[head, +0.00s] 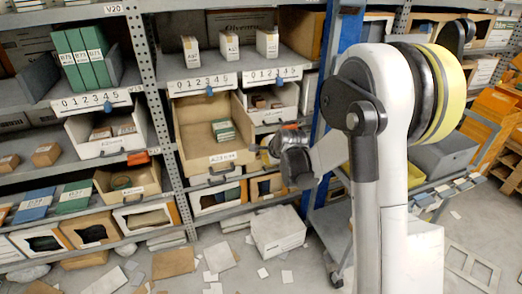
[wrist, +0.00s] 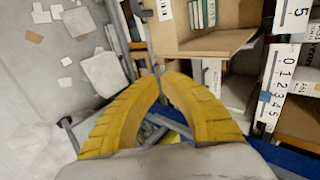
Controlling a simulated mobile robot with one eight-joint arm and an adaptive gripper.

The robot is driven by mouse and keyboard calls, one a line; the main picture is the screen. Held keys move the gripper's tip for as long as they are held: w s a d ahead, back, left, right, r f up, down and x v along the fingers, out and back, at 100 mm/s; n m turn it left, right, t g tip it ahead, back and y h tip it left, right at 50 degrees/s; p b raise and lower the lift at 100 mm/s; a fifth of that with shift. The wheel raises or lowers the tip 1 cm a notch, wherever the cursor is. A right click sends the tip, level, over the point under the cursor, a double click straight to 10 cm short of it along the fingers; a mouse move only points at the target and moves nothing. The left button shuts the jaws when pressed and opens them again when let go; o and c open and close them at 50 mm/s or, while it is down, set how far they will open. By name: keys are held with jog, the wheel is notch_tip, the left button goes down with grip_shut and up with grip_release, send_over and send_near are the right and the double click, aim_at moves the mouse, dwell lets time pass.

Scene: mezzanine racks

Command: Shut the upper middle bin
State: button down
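The upper middle bin is a tan bin (head: 196,144) pulled well out of the rack, with green boxes (head: 223,130) inside. Its front carries a white label and a dark handle below it. In the wrist view the bin (wrist: 228,42) shows at the top, turned sideways. My gripper (head: 262,152) is just right of the bin's front edge in the head view. Its yellow fingers (wrist: 160,77) meet at the tips in the wrist view, with nothing clearly held. Whether the tips touch the bin, I cannot tell.
A white bin (head: 272,102) to the right and another white bin (head: 106,136) to the left also stick out. Lower bins (head: 217,197) sit beneath. A blue rack post (head: 334,70) stands close to my arm. A white box (head: 277,232) and papers lie on the floor.

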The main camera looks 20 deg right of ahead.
jog(key=b+x, duration=0.1)
jog(key=x, duration=0.2)
jog(key=b+x, duration=0.1)
jog(key=x, duration=0.3)
jog(key=w+r+b+x, duration=0.1)
jog(key=x, duration=0.3)
jog(key=shift+r+b, duration=0.1)
jog(key=shift+b, duration=0.3)
jog(key=shift+w+r, duration=0.15)
jog(key=shift+w, duration=0.55)
jog(key=shift+w, duration=0.1)
